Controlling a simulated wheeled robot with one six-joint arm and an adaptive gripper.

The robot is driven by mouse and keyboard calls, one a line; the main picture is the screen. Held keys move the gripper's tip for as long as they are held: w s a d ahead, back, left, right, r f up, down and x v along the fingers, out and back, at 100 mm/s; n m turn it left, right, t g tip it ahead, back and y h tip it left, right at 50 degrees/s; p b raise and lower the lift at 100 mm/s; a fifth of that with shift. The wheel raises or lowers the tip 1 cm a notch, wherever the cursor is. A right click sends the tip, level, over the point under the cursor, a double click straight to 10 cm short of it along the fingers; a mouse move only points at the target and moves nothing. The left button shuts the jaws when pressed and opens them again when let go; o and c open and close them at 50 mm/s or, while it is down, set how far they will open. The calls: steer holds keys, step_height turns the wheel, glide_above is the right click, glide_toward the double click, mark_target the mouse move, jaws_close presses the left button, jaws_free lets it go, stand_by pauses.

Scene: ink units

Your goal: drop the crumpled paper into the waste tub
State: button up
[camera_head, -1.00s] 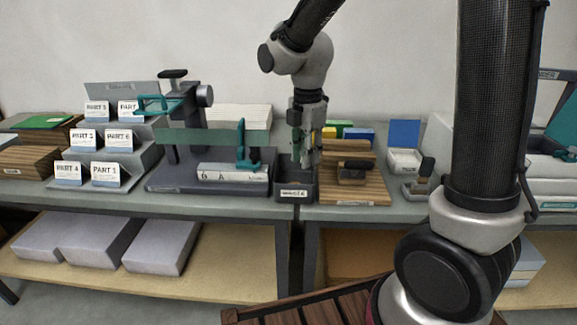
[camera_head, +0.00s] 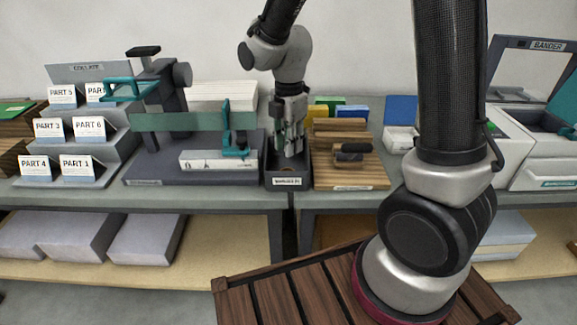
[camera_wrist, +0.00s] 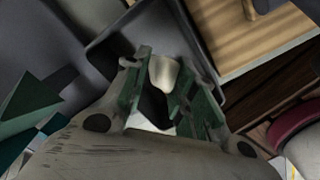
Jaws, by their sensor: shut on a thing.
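The waste tub (camera_head: 288,183) is a dark open box with a label on its front, at the front edge of the bench in the head view. Its rim also shows in the wrist view (camera_wrist: 102,40). My gripper (camera_head: 291,150) points down over the tub's opening. In the wrist view, the green fingers of my gripper (camera_wrist: 160,92) are shut on the crumpled paper (camera_wrist: 163,72), a small off-white lump between the fingertips. The tub's dark inside lies behind the paper. The paper cannot be made out in the head view.
A teal and grey press (camera_head: 190,122) with a ruler-like block stands left of the tub. A wooden board (camera_head: 345,175) with a dark-handled tool lies close on the right. Yellow, green and blue blocks (camera_head: 350,112) sit behind it. A stepped rack of labelled cards (camera_head: 90,95) is far left.

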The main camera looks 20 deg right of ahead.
steer(key=shift+f, duration=0.1)
steer(key=o, duration=0.8)
steer(key=shift+c, duration=0.2)
step_height(320, 180, up, 12)
